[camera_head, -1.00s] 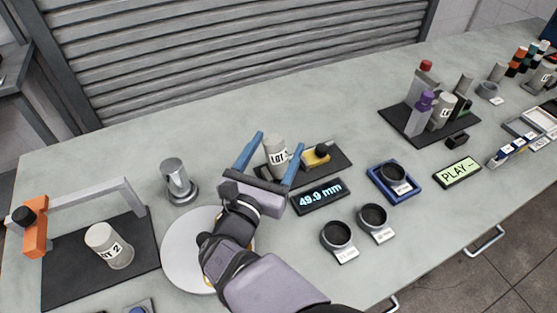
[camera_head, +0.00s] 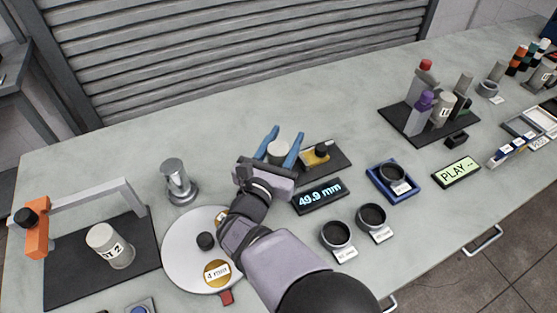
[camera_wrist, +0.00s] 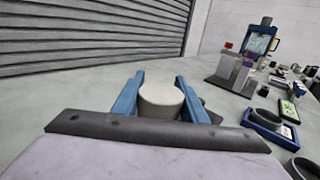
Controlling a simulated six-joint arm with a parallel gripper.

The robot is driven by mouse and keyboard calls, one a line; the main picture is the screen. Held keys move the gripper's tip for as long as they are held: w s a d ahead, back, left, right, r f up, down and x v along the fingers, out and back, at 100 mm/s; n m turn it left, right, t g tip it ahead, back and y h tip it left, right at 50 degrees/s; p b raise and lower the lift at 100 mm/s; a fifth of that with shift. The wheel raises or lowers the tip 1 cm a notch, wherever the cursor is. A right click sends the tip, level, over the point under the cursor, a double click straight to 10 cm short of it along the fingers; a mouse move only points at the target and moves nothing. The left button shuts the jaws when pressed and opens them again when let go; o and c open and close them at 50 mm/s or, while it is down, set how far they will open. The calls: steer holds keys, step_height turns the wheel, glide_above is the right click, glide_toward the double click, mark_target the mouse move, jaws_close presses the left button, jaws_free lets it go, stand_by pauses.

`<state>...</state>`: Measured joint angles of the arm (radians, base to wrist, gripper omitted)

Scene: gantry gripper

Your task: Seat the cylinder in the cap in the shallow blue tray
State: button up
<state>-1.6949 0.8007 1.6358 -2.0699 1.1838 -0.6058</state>
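My gripper (camera_head: 284,145) has its two blue fingers close against both sides of a pale grey cylinder (camera_head: 278,150). The fingers appear to touch it, and no clear gap shows in the wrist view, where the cylinder (camera_wrist: 161,97) stands upright between them. The gripper body hides its lower part and label. The shallow blue tray (camera_head: 377,187) lies to the right of the gripper. A round dark cap (camera_head: 391,174) with a pale label sits in it, open side up and empty. The tray also shows in the wrist view (camera_wrist: 262,131).
A display (camera_head: 320,196) reading 49.9 mm lies right of my gripper. Two loose dark caps (camera_head: 336,235) (camera_head: 372,217) stand before the tray. A white turntable (camera_head: 190,260), a metal post (camera_head: 178,182) and a second labelled cylinder (camera_head: 107,246) are left. A dark rack (camera_head: 398,125) stands at right.

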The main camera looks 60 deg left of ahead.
steer(key=shift+s+r, duration=0.1)
steer(key=shift+c, duration=0.7)
steer(key=shift+a+r, duration=0.1)
